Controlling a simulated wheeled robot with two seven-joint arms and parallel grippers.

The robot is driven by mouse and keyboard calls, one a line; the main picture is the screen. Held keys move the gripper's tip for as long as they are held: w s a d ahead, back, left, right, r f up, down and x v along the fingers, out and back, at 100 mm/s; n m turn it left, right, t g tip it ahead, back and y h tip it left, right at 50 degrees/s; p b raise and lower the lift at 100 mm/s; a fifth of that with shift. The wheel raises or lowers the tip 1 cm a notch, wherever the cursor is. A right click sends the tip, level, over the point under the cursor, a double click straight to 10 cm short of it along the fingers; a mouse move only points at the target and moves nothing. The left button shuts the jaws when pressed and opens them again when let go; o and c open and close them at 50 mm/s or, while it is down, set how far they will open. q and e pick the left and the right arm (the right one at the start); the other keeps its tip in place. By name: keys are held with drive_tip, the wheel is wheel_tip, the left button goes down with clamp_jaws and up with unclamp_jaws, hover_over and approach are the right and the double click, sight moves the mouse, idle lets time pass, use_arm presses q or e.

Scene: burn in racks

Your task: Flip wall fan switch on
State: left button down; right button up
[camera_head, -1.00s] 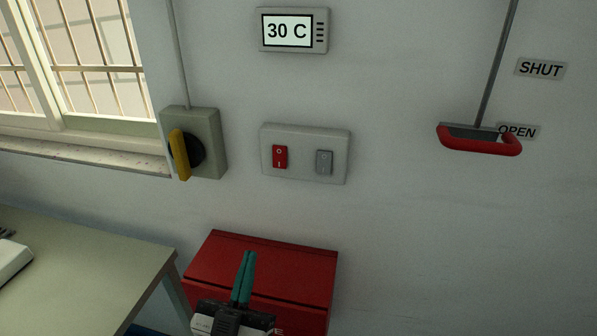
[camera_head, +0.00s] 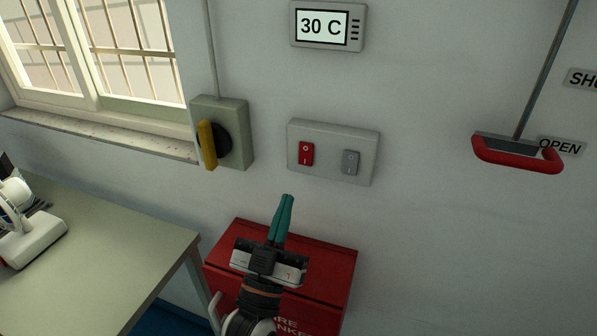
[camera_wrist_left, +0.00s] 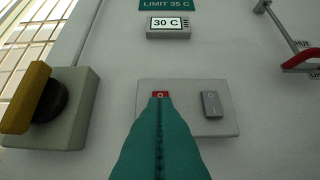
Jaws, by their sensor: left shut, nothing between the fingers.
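A white switch plate (camera_head: 331,133) on the wall carries a red rocker switch (camera_head: 306,153) at left and a grey rocker switch (camera_head: 351,162) at right. Neither is labelled as the fan switch in view. My left gripper (camera_head: 287,197) is shut and empty, its teal fingers pointing up, below the plate in the head view. In the left wrist view the closed fingertips (camera_wrist_left: 159,99) overlap the lower part of the red switch (camera_wrist_left: 160,95); I cannot tell whether they touch it. The grey switch (camera_wrist_left: 212,104) is clear of the fingers. My right gripper is not in view.
A yellow-handled rotary switch box (camera_head: 236,130) is left of the plate. A display (camera_head: 328,26) reading 30 C is above. A red-handled lever (camera_head: 517,154) hangs at right. A red box (camera_head: 335,262) is below, and a table (camera_head: 110,265) stands at left.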

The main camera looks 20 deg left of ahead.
sight(305, 160)
use_arm(q)
drive_tip(key=w, duration=0.2)
drive_tip(key=w+r+p, duration=0.1)
drive_tip(key=w, duration=0.3)
drive_tip(key=shift+w+d+r, duration=0.1)
drive_tip(key=shift+w+r, duration=0.25)
drive_tip(key=shift+w, duration=0.05)
drive_tip(key=shift+f, duration=0.1)
drive_tip(key=shift+w+f+t+b, duration=0.4)
drive_tip(key=shift+b, duration=0.75)
drive_tip(key=shift+r+p, duration=0.35)
drive_tip(key=shift+p, duration=0.05)
